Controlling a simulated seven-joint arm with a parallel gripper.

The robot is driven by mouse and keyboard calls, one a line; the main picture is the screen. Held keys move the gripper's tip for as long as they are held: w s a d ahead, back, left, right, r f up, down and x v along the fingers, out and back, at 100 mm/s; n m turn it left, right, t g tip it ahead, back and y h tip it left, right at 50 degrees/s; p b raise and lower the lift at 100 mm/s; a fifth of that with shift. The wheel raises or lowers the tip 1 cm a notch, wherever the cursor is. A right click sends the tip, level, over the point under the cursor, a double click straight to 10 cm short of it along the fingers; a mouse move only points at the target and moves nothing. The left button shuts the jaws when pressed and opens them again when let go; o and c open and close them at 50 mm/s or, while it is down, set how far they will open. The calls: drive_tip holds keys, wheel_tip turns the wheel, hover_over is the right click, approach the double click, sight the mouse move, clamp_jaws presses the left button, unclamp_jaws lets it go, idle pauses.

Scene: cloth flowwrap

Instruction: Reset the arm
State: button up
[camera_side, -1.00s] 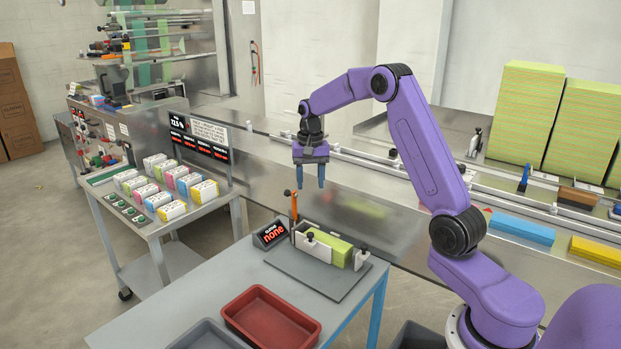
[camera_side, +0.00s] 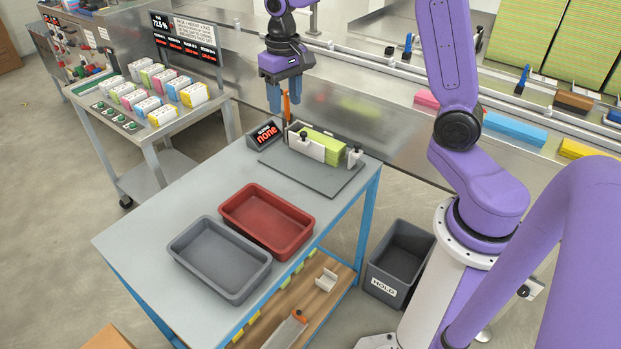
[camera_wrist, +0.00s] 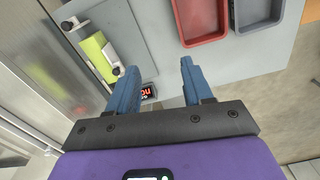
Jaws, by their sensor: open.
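My gripper (camera_side: 284,97) is open, with two blue fingers pointing down. In the side view it hangs near the orange-handled piece (camera_side: 286,106) beside the white fixture (camera_side: 305,145); that view does not show whether they touch. A green block (camera_side: 323,143) sits in the fixture on a grey plate (camera_side: 315,178). In the wrist view the fingers are apart with nothing between them, and the green block (camera_wrist: 99,56) lies beyond the left finger. A small black display (camera_side: 265,134) reads "none" in red.
A red tray (camera_side: 267,221) and a grey tray (camera_side: 220,258) sit on the table (camera_side: 135,235). A grey bin marked HOLD (camera_side: 400,262) stands on the floor. A cart (camera_side: 150,140) of coloured packs is at left. A metal conveyor (camera_side: 370,110) runs behind.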

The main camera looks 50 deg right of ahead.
drive_tip(key=s+a+n, duration=0.5)
drive_tip(key=s+a, duration=0.1)
drive_tip(key=s, duration=0.3)
drive_tip(key=s+f+n, duration=0.1)
drive_tip(key=s+n, duration=0.8)
drive_tip(key=s, duration=1.1)
drive_tip(key=shift+s+a, duration=0.15)
drive_tip(key=shift+s, duration=0.05)
